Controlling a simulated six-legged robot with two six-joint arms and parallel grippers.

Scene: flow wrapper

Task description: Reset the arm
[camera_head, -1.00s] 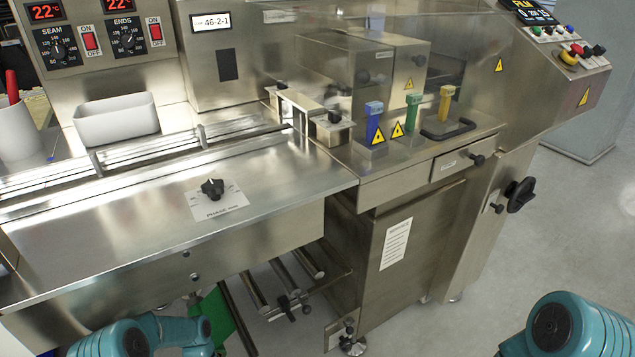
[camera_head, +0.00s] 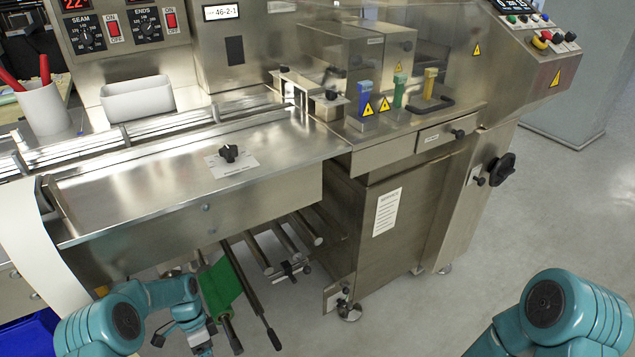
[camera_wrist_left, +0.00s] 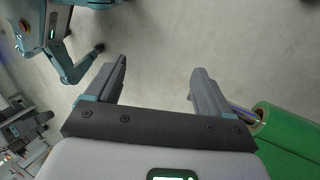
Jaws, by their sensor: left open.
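My left arm (camera_head: 130,305) is bent low at the bottom left of the head view, in front of the steel machine. Its gripper is partly in view at the bottom edge. In the left wrist view my left gripper (camera_wrist_left: 158,70) is open, with two dark fingers apart and nothing between them. Bare grey floor shows beyond the fingers. My right arm (camera_head: 560,312) shows only as a teal joint at the bottom right of the head view; its gripper is out of view.
The steel flow wrapper (camera_head: 190,195) fills the middle. A green roll (camera_head: 220,287) on a bar sits close beside my left gripper; it also shows in the left wrist view (camera_wrist_left: 288,140). A white film strip (camera_head: 32,240) hangs at left above a blue bin (camera_head: 28,335). Floor at right is clear.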

